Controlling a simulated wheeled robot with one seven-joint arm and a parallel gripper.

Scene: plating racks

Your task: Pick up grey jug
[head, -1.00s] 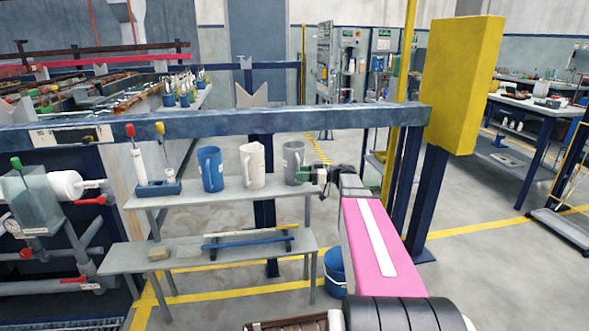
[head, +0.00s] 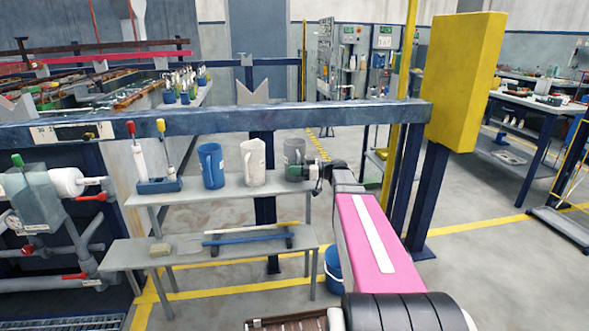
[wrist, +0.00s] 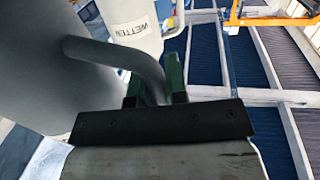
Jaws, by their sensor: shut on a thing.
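The grey jug (head: 294,153) stands at the right end of the upper shelf (head: 226,192), right of a white jug (head: 252,165). My gripper (head: 307,172) reaches it from the right, with green fingers in front of its lower part. In the wrist view the jug's large grey body (wrist: 95,90) fills the left side. Its handle (wrist: 105,54) curves into the space between the green fingertips of my gripper (wrist: 156,82), which is shut on it. The black gripper body hides the handle's lower end. I see no clear gap between jug and shelf.
A blue jug (head: 211,167) and a blue holder (head: 159,186) with tools stand further left. The white jug, with a printed label, also shows close by in the wrist view (wrist: 135,22). A blue beam (head: 215,120) crosses above the shelf. A blue bucket (head: 333,268) is on the floor.

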